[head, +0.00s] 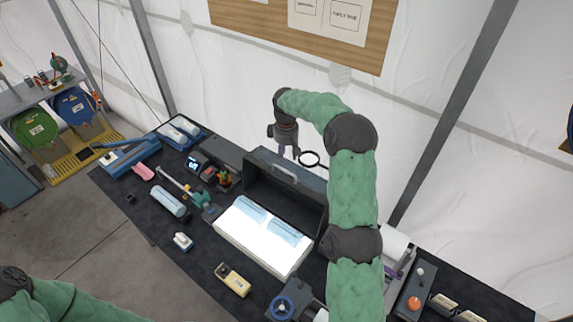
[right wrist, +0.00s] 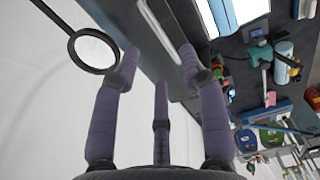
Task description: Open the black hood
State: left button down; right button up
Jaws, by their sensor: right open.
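The black hood (head: 285,200) stands raised behind a lit white panel (head: 240,235), its dark inside facing the front. Its grey handle (head: 275,171) runs along the top edge. My right gripper (head: 287,152) is just behind and above that edge, near the handle. In the right wrist view my right gripper (right wrist: 160,62) has its fingers spread with nothing between them. The hood's handle (right wrist: 160,35) and dark panel (right wrist: 120,22) lie just beyond the fingertips; contact cannot be told. Only part of my left arm shows at lower left; its gripper is out of view.
A black-ringed magnifier (head: 310,158) is right beside my right gripper; it also shows in the right wrist view (right wrist: 92,50). Clear bluish pieces (head: 285,232) lie on the lit panel. A yellow device (head: 233,280) and several tools stand on the dark table. The tent wall is close behind.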

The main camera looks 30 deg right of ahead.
jog(key=f, duration=0.4)
jog(key=f+p, duration=0.1)
jog(key=f, duration=0.1)
jog(key=shift+w+d, duration=0.25)
jog(key=shift+w, duration=0.05)
jog(key=shift+s+a+f, duration=0.1)
jog(key=shift+s+f, duration=0.05)
jog(key=shift+f, duration=0.7)
grip_shut()
